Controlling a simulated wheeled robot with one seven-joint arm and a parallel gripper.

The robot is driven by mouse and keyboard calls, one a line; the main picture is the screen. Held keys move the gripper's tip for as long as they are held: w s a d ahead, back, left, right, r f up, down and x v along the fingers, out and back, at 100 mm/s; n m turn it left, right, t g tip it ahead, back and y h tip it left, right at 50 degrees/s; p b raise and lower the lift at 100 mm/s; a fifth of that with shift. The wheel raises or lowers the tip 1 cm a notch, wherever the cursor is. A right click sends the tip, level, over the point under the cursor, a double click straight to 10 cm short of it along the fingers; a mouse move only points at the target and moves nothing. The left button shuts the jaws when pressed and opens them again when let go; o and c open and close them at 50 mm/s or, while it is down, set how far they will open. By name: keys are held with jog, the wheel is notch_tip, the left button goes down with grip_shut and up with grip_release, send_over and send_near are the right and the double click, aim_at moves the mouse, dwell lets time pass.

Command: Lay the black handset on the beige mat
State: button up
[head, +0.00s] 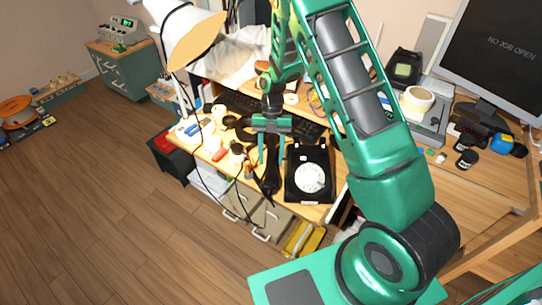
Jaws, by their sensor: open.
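The black dial phone (308,180) with its white dial sits near the front edge of the wooden desk. The black handset (270,180) shows as a long dark shape just left of the phone body, lengthwise toward the desk's front edge. My green gripper (271,154) points down over the handset's far part, open, with one finger to each side of it in the picture. I cannot tell whether the fingers touch the handset. I cannot make out the beige mat apart from the wooden desktop.
A lamp (190,38) leans over the desk's left side. Small bottles and loose items crowd the desk left of my gripper. A monitor (498,50), a tape roll (416,100) and black jars (466,158) stand to the right.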

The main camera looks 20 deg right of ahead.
jog(key=v, duration=1.1)
jog(key=s+d+r+m+t, duration=0.3)
jog(key=s+d+r+m, duration=0.8)
jog(key=s+r+m, duration=0.6)
jog(key=s+d+m, duration=0.2)
jog(key=s+m, duration=0.7)
jog(key=m, duration=0.1)
jog(key=s+d+m+t+h, duration=0.1)
jog(key=s+d+m, duration=0.2)
jog(key=s+m, duration=0.6)
jog(key=shift+s+f+m+h, duration=0.2)
jog(key=shift+m+h, duration=0.1)
jog(key=shift+m, duration=0.6)
